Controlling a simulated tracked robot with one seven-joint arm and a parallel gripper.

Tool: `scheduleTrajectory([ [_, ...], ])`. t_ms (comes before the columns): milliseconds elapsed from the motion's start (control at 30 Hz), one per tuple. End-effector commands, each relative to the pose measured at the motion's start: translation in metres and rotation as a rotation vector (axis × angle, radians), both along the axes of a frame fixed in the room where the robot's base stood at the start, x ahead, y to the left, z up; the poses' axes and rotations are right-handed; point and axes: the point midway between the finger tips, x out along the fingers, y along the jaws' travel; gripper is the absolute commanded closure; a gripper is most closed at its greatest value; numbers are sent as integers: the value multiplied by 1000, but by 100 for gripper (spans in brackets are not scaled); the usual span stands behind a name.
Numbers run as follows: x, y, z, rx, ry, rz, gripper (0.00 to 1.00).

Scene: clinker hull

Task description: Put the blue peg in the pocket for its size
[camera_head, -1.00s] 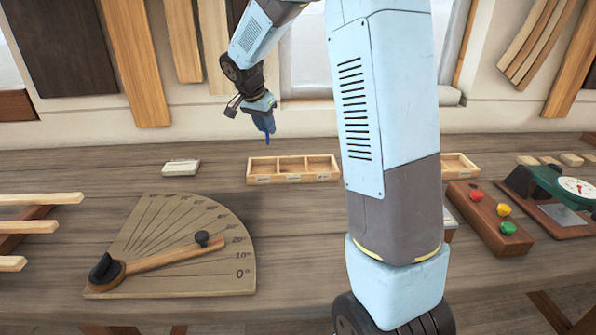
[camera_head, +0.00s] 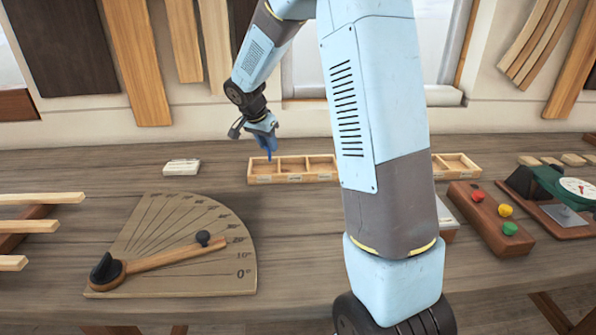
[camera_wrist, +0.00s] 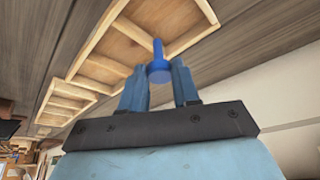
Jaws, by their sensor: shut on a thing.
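My gripper (camera_head: 263,140) is shut on the blue peg (camera_head: 269,155), which hangs tip down. In the wrist view the blue peg (camera_wrist: 157,50) stands out between the fingertips, with a wider collar near them. A light wooden tray (camera_head: 293,178) with three pockets in a row stands on the bench. The peg is over its left-end pocket in the head view. In the wrist view the peg overlaps the edge of the wooden tray (camera_wrist: 187,40). I cannot tell whether its tip is inside the pocket.
A second wooden tray (camera_head: 458,174) shows right of my arm, partly hidden. A pale block (camera_head: 182,167) lies left of the pocket tray. A wooden angle gauge (camera_head: 190,225) lies in front left. A block with coloured knobs (camera_head: 490,220) stands at right.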

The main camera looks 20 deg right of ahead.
Motion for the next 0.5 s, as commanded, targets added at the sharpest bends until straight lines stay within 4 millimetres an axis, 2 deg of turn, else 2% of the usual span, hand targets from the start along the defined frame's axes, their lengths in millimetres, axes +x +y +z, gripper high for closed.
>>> scheduleTrajectory([
  [200,0,0,0,0,0,0,97],
  [233,0,0,0,0,0,0,68],
  [500,0,0,0,0,0,-1,43],
])
